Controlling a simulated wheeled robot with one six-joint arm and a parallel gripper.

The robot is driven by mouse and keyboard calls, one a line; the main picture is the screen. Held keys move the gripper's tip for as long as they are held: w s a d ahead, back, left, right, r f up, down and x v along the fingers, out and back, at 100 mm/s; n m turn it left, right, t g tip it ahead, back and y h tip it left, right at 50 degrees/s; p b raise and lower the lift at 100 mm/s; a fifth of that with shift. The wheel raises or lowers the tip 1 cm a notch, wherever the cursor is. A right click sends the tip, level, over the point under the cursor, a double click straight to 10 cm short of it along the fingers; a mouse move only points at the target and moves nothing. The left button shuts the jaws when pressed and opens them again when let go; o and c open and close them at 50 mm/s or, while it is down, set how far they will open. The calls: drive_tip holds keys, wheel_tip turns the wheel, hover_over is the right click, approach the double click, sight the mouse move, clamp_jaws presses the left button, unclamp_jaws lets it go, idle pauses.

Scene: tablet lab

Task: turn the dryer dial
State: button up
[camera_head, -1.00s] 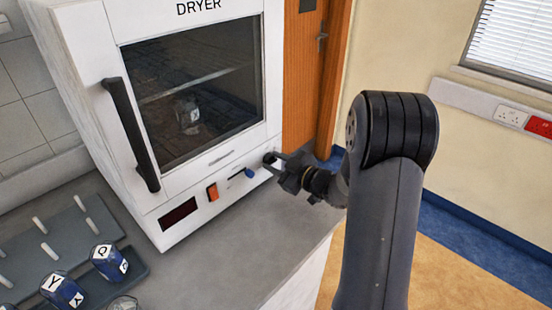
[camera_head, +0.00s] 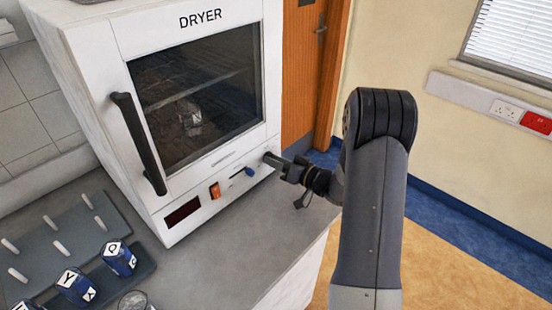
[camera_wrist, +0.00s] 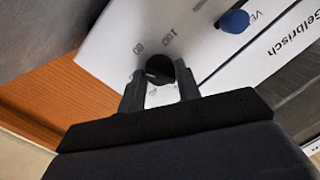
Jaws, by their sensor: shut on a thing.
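The white dryer (camera_head: 78,62) stands on the grey counter with its windowed door closed. Its black round dial (camera_wrist: 159,69) is low on the front panel, at the right end, and shows between my fingers in the wrist view. My gripper (camera_head: 277,161) reaches in from the right at the panel's lower right corner. In the wrist view my gripper (camera_wrist: 160,88) has one finger on each side of the dial and is shut on it. Small printed marks sit around the dial. In the head view the fingers mostly hide the dial.
A blue lever (camera_head: 249,171), an orange switch (camera_head: 215,190) and a dark display (camera_head: 182,212) sit left of the dial. The black door handle (camera_head: 137,142) stands out from the door. A peg rack, blue labelled bottles (camera_head: 119,258) and a glass are at lower left. The counter front (camera_head: 235,250) is clear.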

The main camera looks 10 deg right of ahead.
drive_tip(key=m+p, duration=0.1)
drive_tip(key=m, duration=0.3)
drive_tip(key=shift+f+m, duration=0.1)
drive_tip(key=shift+m, duration=0.3)
idle(0.4)
drive_tip(key=o, duration=1)
drive_tip(key=shift+c, duration=0.2)
drive_tip(key=v, duration=0.3)
drive_tip(key=b+v, duration=0.1)
drive_tip(key=v, duration=0.3)
drive_tip(key=b+v, duration=0.1)
drive_tip(key=v, duration=0.2)
drive_tip(key=shift+s+d+f, duration=0.25)
drive_tip(key=shift+d+f, duration=0.05)
drive_tip(key=shift+d, duration=0.05)
